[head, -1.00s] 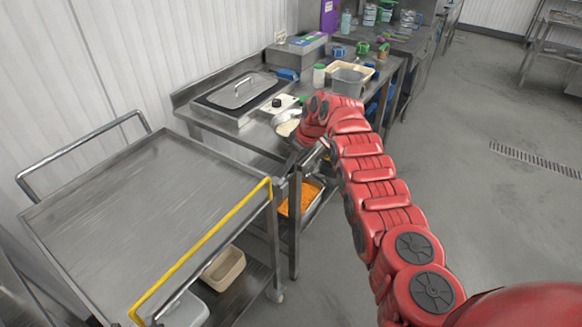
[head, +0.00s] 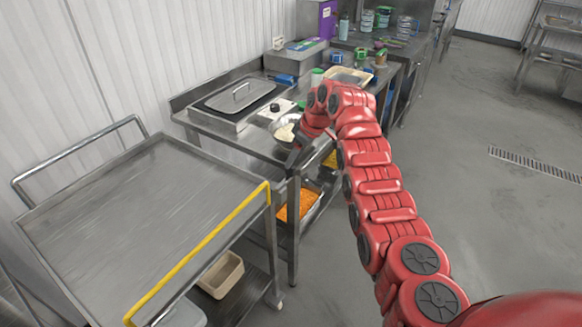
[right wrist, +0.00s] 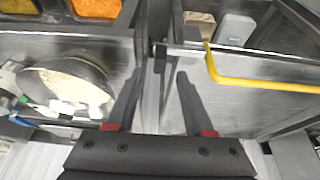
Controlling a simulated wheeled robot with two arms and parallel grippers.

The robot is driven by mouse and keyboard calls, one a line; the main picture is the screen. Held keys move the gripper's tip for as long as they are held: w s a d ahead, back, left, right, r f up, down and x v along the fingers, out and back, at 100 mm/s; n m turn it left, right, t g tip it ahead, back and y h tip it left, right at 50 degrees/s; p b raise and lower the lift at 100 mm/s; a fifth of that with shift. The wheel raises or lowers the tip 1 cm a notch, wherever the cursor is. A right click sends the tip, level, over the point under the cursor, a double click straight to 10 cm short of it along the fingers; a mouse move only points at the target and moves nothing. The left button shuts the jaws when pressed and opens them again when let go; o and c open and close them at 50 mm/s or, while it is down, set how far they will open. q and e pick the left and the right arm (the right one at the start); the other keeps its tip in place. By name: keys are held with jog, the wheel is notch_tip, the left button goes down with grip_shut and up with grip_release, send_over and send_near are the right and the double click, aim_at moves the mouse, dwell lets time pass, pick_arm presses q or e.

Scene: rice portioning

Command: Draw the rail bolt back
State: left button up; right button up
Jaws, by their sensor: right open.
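The yellow rail (head: 200,254) runs along the near right edge of the steel trolley; it also shows in the right wrist view (right wrist: 262,83). A small dark fitting with a grey bar (right wrist: 180,48) sits by the rail's end, at the gap between trolley and counter; I cannot tell for sure that it is the bolt. My right gripper (right wrist: 160,75) is open and empty, its fingertips just short of this fitting in the picture. My left gripper is not in view.
The steel trolley top (head: 140,210) is bare. On the counter beyond are a lidded pan (head: 240,95) and a pan of rice (right wrist: 65,85). A tray of orange food (head: 300,203) sits below.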

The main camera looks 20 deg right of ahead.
jog(key=b+v, duration=0.2)
jog(key=v, duration=1)
jog(key=shift+r, duration=0.2)
jog(key=shift+s, duration=0.1)
